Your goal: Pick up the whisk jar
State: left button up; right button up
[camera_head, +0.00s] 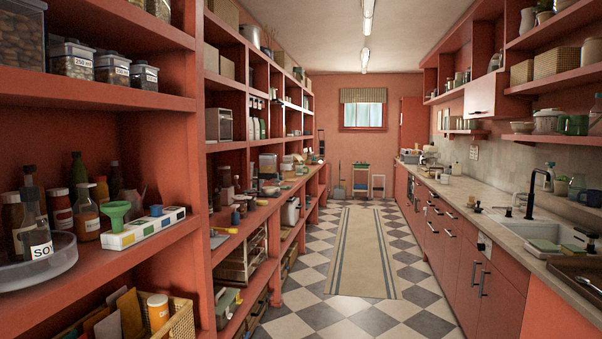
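I cannot make out a whisk jar for certain in the head view. A small dark container with thin sticks rising from it (133,199) stands at the back of the near left shelf (130,240), too small to identify. Clear labelled canisters (72,61) stand on the shelf above, with more jars higher up. Neither of my grippers is in view.
A wicker basket (181,322) is below. The aisle with its striped runner (363,255) is clear. A counter with a sink (542,232) lines the right.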

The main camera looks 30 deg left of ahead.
aim_at(299, 169)
jog(key=i+j+u, duration=0.35)
jog(key=i, duration=0.45)
jog(key=i+j+u, duration=0.1)
jog(key=i+u, duration=0.25)
jog(key=i, duration=5.6)
jog(key=i+u, duration=0.1)
jog(key=i, duration=1.1)
jog(key=i+l+u, duration=0.15)
jog(key=i, duration=0.45)
jog(key=i+l+u, duration=0.1)
jog(key=i, duration=0.5)
